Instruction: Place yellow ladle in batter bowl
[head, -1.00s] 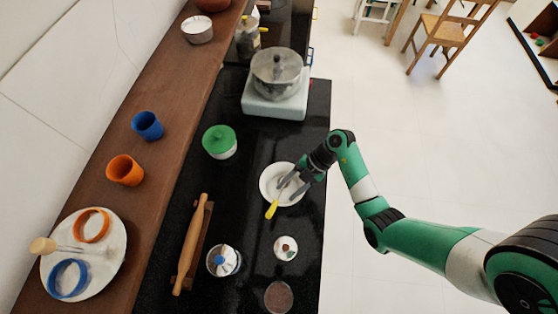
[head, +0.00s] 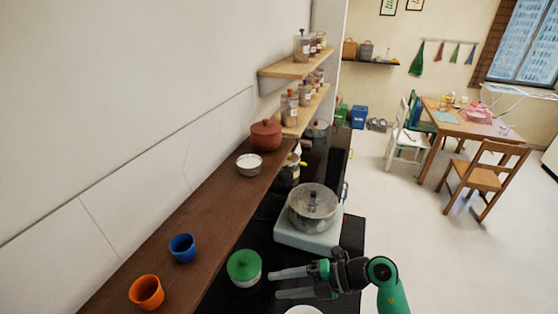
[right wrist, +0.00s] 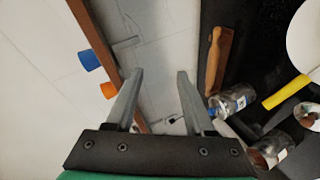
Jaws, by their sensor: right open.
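My right gripper (head: 274,284) is open and empty, its fingers pointing left beside the green-lidded jar (head: 243,268). In the right wrist view, nothing is between its fingers (right wrist: 159,74). The ladle's yellow handle (right wrist: 286,92) shows at the right of that view, outside the fingers, beside a white round dish (right wrist: 305,35) cut by the frame edge. The ladle's head is not seen clearly. Only the dish's rim (head: 303,310) shows at the bottom of the head view. I cannot tell which vessel is the batter bowl; a small white bowl (head: 249,164) sits on the brown ledge.
A steel pot (head: 313,206) stands on a pale stove (head: 308,238) beyond my gripper. Blue (head: 182,248) and orange (head: 146,292) cups and a red-brown pot (head: 266,135) stand on the ledge. A rolling pin (right wrist: 215,60) and jars (right wrist: 232,100) lie right in the wrist view.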

